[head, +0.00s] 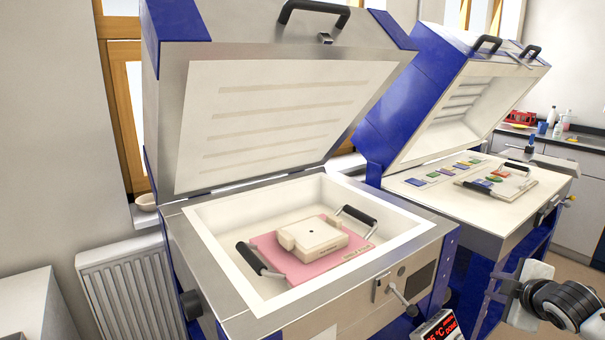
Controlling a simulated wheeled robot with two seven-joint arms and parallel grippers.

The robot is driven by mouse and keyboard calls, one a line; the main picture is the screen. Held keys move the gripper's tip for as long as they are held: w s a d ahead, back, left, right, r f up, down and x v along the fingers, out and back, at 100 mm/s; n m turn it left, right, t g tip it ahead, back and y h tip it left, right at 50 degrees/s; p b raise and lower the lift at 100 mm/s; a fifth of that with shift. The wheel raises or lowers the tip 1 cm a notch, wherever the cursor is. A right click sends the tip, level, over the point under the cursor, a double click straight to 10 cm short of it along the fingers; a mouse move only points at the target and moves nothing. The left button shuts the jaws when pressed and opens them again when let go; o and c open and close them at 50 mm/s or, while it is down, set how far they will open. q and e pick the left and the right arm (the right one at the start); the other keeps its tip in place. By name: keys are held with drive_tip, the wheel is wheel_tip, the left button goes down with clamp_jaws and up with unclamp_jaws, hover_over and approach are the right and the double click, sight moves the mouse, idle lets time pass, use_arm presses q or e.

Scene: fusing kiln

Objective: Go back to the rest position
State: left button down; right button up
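My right gripper (508,287) is at the lower right, in front of the second kiln and apart from the open kiln's chamber. It shows small and partly overlapped by my own wrist, so I cannot tell whether its fingers are open or shut. I see nothing clearly held in it. My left gripper is not in view. In the near kiln (192,262), whose lid (285,110) is raised, a pink board (300,268) with two black handles lies in the chamber. A cream block-like mould (322,237) rests on the board.
A second blue kiln (405,120) stands open at the right, with several coloured glass pieces (465,163) and a handled board (515,187) on its bed. A red-lit temperature display (438,328) is at the bottom. A radiator (130,290) stands at the left.

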drive_tip(key=s+a+f+g+y, duration=0.15)
drive_tip(key=s+a+f, duration=0.25)
drive_tip(key=s+f, duration=0.95)
drive_tip(key=s+a+f+g+y, duration=0.1)
drive_tip(key=s+a+f, duration=0.2)
drive_tip(key=s+f, duration=0.35)
drive_tip(key=s+a+f+g+y, duration=0.1)
drive_tip(key=s+a+f, duration=0.3)
drive_tip(key=s, duration=0.6)
drive_tip(key=s+a+f+m+y, duration=0.1)
drive_tip(key=a+m, duration=0.3)
drive_tip(key=a, duration=0.6)
drive_tip(key=s+a+f+m+t+y, duration=0.1)
drive_tip(key=a+m, duration=0.4)
drive_tip(key=a, duration=0.6)
drive_tip(key=shift+s+a+f, duration=0.2)
drive_tip(key=shift+a+f, duration=0.05)
drive_tip(key=shift+f, duration=0.1)
